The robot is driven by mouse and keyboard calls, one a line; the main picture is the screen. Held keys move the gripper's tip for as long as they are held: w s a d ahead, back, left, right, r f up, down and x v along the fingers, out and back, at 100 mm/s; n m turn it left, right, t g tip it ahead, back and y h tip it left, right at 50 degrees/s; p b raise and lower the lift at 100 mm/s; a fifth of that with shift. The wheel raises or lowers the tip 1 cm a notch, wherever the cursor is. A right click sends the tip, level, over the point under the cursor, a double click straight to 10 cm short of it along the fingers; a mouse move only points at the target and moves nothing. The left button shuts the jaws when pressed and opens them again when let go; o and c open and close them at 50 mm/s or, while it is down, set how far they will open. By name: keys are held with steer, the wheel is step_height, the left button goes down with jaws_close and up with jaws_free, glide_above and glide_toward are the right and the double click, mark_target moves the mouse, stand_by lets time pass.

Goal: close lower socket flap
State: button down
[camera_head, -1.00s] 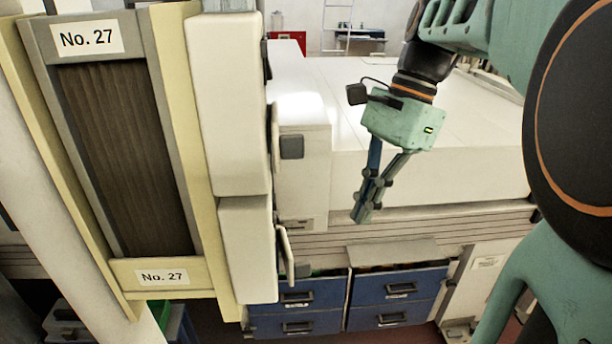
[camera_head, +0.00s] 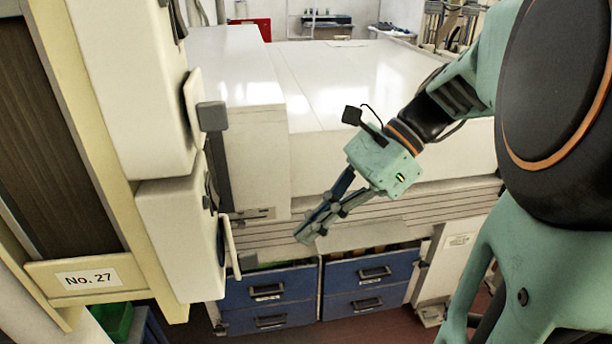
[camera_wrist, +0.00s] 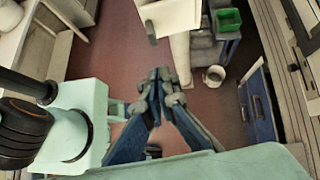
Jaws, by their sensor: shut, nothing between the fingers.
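The lower socket flap (camera_head: 232,247) is a thin pale plate with a small grey tab (camera_head: 248,260). It stands out from the right side of the lower white socket box (camera_head: 180,240), swung open. A dark round socket shows behind it. The upper flap (camera_head: 192,104), with its grey tab (camera_head: 212,116), also stands out from the upper white box (camera_head: 135,90). My gripper (camera_head: 308,234) is shut and empty, pointing down-left, to the right of the lower flap and apart from it. Its closed fingertips show in the wrist view (camera_wrist: 160,78). I cannot make out the flap clearly there.
A large white machine housing (camera_head: 350,90) fills the back. Blue drawers (camera_head: 268,290) stand below it. A cream post frame labelled No. 27 (camera_head: 90,279) carries the socket boxes.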

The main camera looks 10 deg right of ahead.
steer(key=a, duration=0.1)
steer(key=a+f, duration=0.1)
steer(key=a, duration=0.3)
steer(key=shift+s+a+f+p, duration=0.2)
steer(key=shift+s+a+p, duration=0.05)
steer(key=shift+s+p, duration=0.1)
steer(key=shift+s+a+p, duration=0.65)
steer(key=shift+a+p, duration=0.05)
steer(key=shift+p, duration=0.35)
